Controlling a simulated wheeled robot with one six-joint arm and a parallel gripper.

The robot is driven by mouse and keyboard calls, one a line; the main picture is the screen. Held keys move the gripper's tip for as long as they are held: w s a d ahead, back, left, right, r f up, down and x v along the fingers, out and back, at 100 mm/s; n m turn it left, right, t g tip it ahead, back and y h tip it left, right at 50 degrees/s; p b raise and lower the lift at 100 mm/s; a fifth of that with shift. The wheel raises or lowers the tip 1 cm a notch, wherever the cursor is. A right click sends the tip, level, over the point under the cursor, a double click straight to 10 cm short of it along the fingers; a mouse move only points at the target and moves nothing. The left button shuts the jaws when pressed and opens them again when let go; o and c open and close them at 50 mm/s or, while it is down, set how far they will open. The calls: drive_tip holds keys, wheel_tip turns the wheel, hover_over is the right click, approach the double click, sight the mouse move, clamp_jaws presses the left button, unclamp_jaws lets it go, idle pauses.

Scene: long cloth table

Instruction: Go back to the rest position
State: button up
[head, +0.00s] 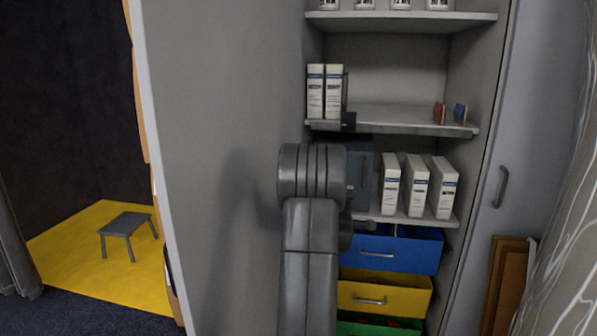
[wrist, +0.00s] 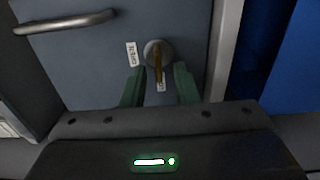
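My gripper (wrist: 159,77) is open in the wrist view. The key sits in a round metal lock (wrist: 151,47) on a blue-grey door (wrist: 95,65). In the head view my arm reaches up to the middle shelf of the cabinet, in front of a dark blue-grey box (head: 358,185). My gripper's fingers are hidden there behind my arm.
A bar handle (wrist: 65,23) is on the blue-grey door. White binders (head: 415,187) stand right of the box. Blue (head: 398,250) and yellow (head: 385,295) drawers lie below. A large grey panel (head: 225,130) rises left of my arm. A stool (head: 127,225) stands far left.

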drive_tip(key=s+a, duration=0.3)
drive_tip(key=s, duration=1)
drive_tip(key=w+d+m+p, duration=0.2)
drive_tip(key=w+m+p, duration=0.1)
drive_tip(key=w+m, duration=0.3)
drive_tip(key=w+d+r+m+p, duration=0.1)
drive_tip(key=w+m+p, duration=0.3)
drive_tip(key=m, duration=0.7)
drive_tip(key=shift+w+d+r+m, duration=0.3)
drive_tip(key=shift+w+d, duration=0.35)
drive_tip(key=shift+w, duration=0.7)
drive_tip(key=shift+f, duration=0.1)
drive_tip(key=shift+s, duration=0.1)
